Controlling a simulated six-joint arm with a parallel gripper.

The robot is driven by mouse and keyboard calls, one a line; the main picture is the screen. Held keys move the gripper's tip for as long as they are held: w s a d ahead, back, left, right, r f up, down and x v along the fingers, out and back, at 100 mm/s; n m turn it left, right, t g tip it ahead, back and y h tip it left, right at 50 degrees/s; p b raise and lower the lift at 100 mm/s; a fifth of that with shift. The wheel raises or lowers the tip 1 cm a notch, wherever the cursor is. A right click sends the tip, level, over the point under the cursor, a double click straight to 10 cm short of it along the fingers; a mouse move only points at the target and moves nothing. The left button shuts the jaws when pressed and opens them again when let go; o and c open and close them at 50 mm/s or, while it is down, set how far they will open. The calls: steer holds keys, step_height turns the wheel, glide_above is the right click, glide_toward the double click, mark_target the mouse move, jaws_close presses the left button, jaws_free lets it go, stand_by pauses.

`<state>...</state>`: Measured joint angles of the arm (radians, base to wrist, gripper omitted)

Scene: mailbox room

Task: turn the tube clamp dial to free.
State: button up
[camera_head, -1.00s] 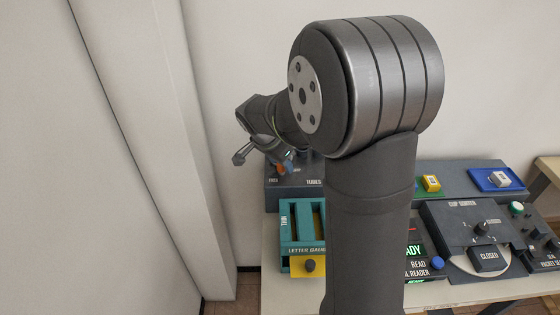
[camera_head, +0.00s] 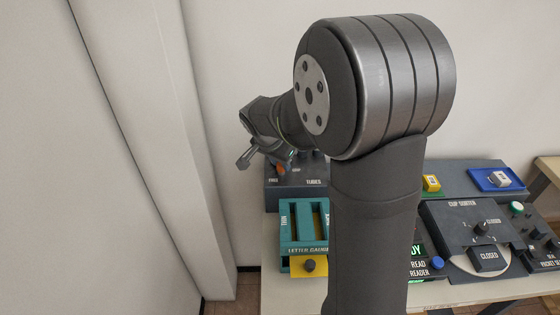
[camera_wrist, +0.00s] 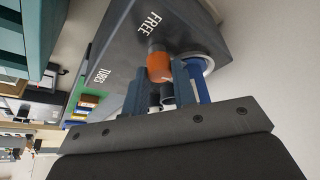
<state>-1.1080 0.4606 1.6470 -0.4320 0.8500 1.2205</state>
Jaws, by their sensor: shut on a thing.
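The tube clamp box (camera_head: 290,196) is dark grey, with FREE on its left and TUBES on its front. In the wrist view its face (camera_wrist: 125,48) shows both words. The tube clamp dial has an orange part (camera_wrist: 158,66) beside the word FREE; this orange also shows in the head view (camera_head: 281,170). My gripper (camera_wrist: 160,88) is at the dial, its two fingers either side of a dark part just behind the orange, and is shut on it. The fingers hide much of the dial. In the head view my gripper (camera_head: 278,157) is small and partly covered.
A teal letter gauge (camera_head: 289,236) with a yellow slide (camera_head: 292,267) stands in front of the clamp box. A cup sorter (camera_head: 455,215) is at right, near a blue tray (camera_head: 514,185). A blue cylinder (camera_wrist: 200,90) is close beside my right finger. A wall is at left.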

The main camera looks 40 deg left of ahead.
steer(key=n, duration=0.2)
steer(key=n+y, duration=0.1)
steer(key=n, duration=0.1)
steer(key=shift+d+y, duration=0.15)
steer(key=shift+y, duration=0.15)
steer(key=n, duration=0.2)
steer(key=n+g+y, duration=0.1)
steer(key=n, duration=0.1)
steer(key=shift+w+n+g, duration=0.15)
steer(key=shift+n+g, duration=0.15)
steer(key=shift+n, duration=0.1)
steer(key=n+g+y, duration=0.1)
steer(key=n, duration=0.2)
steer(key=shift+w+d, duration=0.1)
steer(key=n+g, duration=0.1)
steer(key=n, duration=0.3)
steer(key=shift+g, duration=0.4)
steer(key=shift+n, duration=0.4)
steer(key=o, duration=1)
